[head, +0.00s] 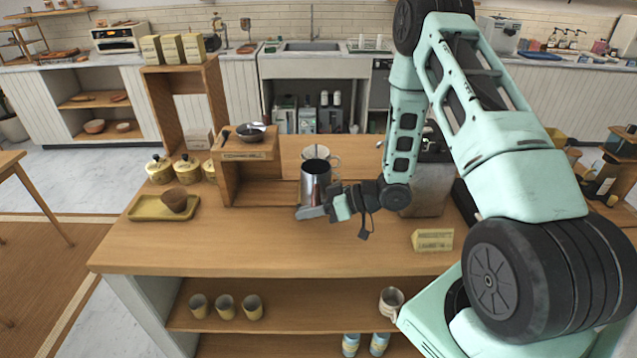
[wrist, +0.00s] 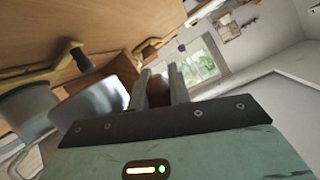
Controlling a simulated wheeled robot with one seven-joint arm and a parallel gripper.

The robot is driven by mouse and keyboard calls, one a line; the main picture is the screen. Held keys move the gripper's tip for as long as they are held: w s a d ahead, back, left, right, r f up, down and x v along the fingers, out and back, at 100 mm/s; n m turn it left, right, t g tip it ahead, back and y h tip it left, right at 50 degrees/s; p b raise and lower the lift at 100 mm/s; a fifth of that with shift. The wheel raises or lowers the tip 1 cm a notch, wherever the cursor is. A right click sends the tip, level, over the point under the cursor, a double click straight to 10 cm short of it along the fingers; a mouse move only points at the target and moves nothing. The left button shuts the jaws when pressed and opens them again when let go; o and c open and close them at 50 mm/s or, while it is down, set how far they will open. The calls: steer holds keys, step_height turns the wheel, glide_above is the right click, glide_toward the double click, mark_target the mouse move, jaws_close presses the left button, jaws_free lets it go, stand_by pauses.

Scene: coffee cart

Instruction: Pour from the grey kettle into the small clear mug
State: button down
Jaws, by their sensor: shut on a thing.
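The grey kettle (head: 314,187) is a shiny metal vessel, about upright, with a dark open top, near the middle of the wooden counter. My gripper (head: 322,211) is low at its near right side. I take it to be shut on the kettle, but the contact is hard to see. In the wrist view my gripper's two fingers (wrist: 160,88) are close together, with a shiny grey surface (wrist: 92,104) beside them that seems to be the kettle. A pale clear vessel (head: 315,152), apparently the small clear mug, stands behind the kettle, partly hidden by it.
A yellow tray (head: 148,208) with a brown bowl (head: 174,200) lies further left. A pale yellow block (head: 432,240) lies at the right. The front middle of the counter (head: 260,245) is clear.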

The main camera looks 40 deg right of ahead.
steer(key=shift+r, duration=0.2)
step_height(320, 180, up, 5)
steer(key=p, duration=0.4)
steer(key=shift+f, duration=0.15)
steer(key=shift+f, duration=0.1)
